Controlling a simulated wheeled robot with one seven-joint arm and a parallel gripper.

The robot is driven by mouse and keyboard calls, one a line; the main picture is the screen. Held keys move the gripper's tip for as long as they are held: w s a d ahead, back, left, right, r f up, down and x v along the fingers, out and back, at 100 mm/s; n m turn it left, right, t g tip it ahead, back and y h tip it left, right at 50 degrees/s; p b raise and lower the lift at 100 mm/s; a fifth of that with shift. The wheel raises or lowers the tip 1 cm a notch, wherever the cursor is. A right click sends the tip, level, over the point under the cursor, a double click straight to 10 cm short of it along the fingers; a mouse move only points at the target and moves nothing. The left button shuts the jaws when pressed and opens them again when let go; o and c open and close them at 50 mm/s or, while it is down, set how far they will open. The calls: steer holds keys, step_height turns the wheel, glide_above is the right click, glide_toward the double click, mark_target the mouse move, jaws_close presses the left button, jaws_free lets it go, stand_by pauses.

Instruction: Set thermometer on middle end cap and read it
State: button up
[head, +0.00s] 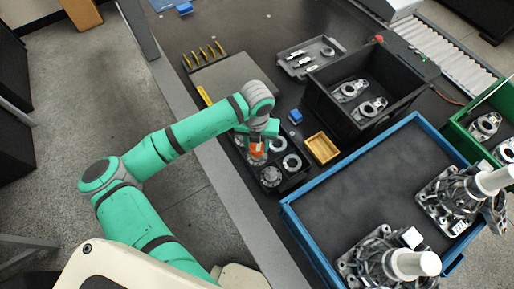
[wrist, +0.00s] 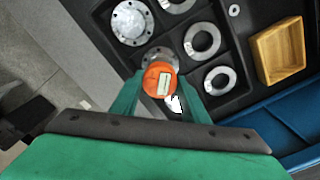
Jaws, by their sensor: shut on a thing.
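My gripper (head: 257,144) is shut on an orange thermometer (wrist: 151,78) with a pale display on its top face. The orange thermometer also shows below my gripper in the head view (head: 257,152). It is over the black compartment tray (head: 290,186). In the wrist view, a silver end cap (wrist: 157,54) shows partly behind the thermometer, between another drilled end cap (wrist: 130,20) and a bright metal part (wrist: 173,104) that is mostly hidden by my gripper. I cannot tell whether the thermometer touches the end cap. The display is too small to read.
Silver rings (wrist: 202,40) sit in the tray's other column. A small yellow wooden box (head: 322,148) is right of the tray. A blue-rimmed tray (head: 345,152) with castings is in front, and a black bin (head: 345,119) with metal parts is behind. A grey plate (head: 222,75) lies behind my gripper.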

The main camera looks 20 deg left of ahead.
mark_target(257, 146)
steer(key=shift+w+f, duration=0.15)
steer(key=shift+f, duration=1.5)
steer(key=o, duration=1.2)
steer(key=shift+f, duration=0.1)
step_height(257, 146, up, 12)
steer(key=shift+r, duration=0.15)
